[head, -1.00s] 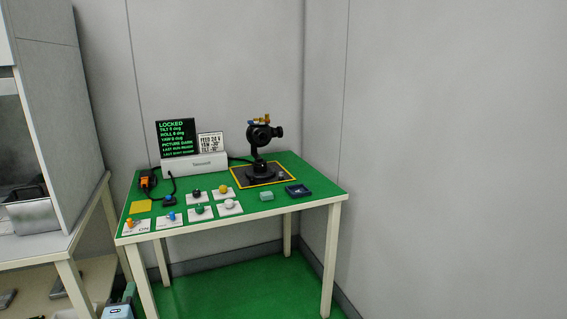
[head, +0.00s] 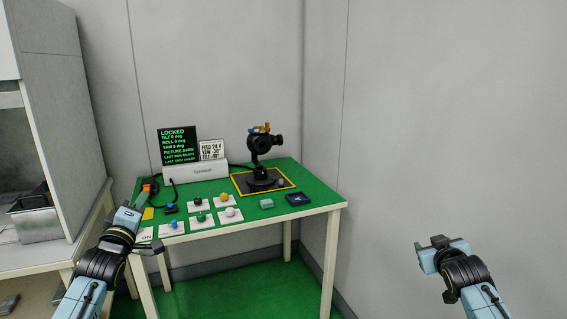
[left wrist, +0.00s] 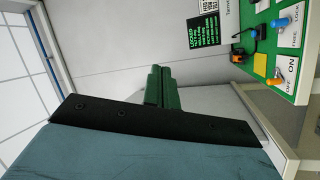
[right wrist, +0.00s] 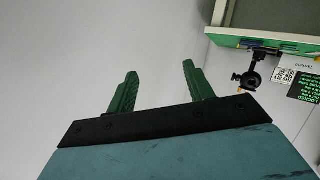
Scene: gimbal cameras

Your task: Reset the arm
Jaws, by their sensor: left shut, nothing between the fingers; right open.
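My left gripper (head: 135,205) is raised over the left front corner of the green-topped table (head: 270,221). It is shut and empty, its green fingers together in the left wrist view (left wrist: 159,72). My right gripper (head: 430,254) is in the air to the right of the table, before the bare wall. Its fingers stand apart with nothing between them in the right wrist view (right wrist: 160,72). The black gimbal camera (head: 262,143) stands upright on a yellow-edged dark pad (head: 285,186) at the table's back right. No gripper touches it.
Cards with coloured knobs (head: 202,218) lie on the front half. A lit screen reading LOCKED (head: 178,145) stands at the back. A grey cabinet (head: 60,110) is left; the right side is clear.

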